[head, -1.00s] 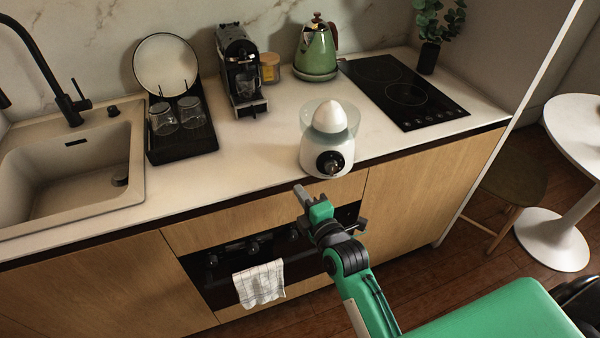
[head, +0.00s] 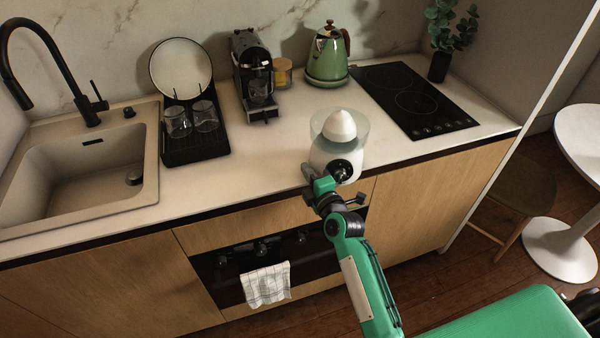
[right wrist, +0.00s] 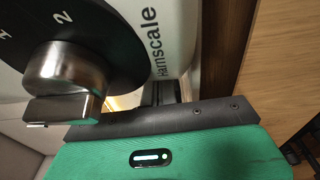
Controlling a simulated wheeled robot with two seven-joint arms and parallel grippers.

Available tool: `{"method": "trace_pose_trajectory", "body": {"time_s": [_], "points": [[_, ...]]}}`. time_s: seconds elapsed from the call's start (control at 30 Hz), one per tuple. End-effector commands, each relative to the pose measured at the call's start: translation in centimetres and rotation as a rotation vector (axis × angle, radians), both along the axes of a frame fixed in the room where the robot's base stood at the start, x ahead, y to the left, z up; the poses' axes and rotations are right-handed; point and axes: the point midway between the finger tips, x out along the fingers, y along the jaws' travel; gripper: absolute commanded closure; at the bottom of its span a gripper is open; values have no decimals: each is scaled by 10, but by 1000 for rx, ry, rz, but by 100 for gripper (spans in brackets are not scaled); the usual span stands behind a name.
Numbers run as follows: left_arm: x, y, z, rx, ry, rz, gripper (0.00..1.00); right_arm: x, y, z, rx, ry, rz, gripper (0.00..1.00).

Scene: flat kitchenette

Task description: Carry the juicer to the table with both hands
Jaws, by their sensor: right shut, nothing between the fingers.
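The white juicer (head: 324,160) with a clear bowl and a white cone stands upright on the counter, near its front edge. Its round black dial with a metal knob (right wrist: 70,68) fills the left of the right wrist view. My right gripper (head: 308,170) is shut and empty, in front of the juicer's lower left side. In the right wrist view its dark bar lies close below the knob; I cannot tell whether they touch. The round white table (head: 582,135) stands at the far right. My left gripper is not in view.
The counter (head: 258,150) has free room left of the juicer. A drying rack (head: 195,150), coffee machine (head: 254,80) and green kettle (head: 327,60) stand behind. The black hob (head: 415,100) lies right. A stool (head: 515,190) stands beside the table.

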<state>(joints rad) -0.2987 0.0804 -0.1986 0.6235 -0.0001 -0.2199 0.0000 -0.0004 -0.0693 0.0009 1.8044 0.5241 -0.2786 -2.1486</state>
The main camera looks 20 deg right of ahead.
Motion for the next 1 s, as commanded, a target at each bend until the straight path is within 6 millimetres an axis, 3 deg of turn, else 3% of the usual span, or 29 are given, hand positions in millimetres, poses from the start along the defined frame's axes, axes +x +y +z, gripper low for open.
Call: {"method": "trace_pose_trajectory", "body": {"time_s": [0.47,0.8,1.0], "points": [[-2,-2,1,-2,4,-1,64,-2,-6,0,0,0,0,100],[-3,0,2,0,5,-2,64,-5,-25,0,-5,-2,-2,100],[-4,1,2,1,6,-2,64,-5,-26,0,-2,-2,-3,100]]}}
